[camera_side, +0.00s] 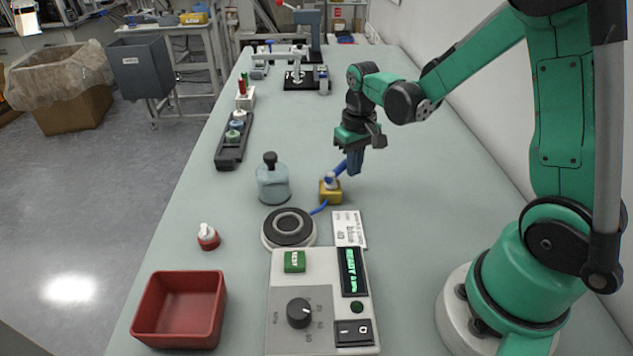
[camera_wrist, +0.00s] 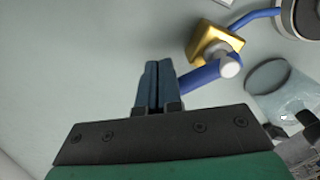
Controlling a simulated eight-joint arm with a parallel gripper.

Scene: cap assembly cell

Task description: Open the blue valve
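The blue valve has a small brass-yellow body (camera_side: 330,194) with a white knob on top and a blue lever (camera_side: 340,168) slanting up to the right toward my gripper. In the wrist view, the yellow body (camera_wrist: 208,42) and blue lever (camera_wrist: 203,75) are at the upper right. My gripper (camera_side: 355,170) points down just right of the valve. Its two blue fingers (camera_wrist: 158,68) are together, with only a thin dark line between and nothing seen held. The lever's end lies right beside the right finger in the wrist view; I cannot tell if they touch.
A blue hose joins the valve to a round black-topped plate (camera_side: 288,226). A grey-blue bottle (camera_side: 272,182) stands left of the valve. A control box (camera_side: 283,329), red bin (camera_side: 146,306) and small red-white bottle (camera_side: 208,238) are in front. The table right of my gripper is clear.

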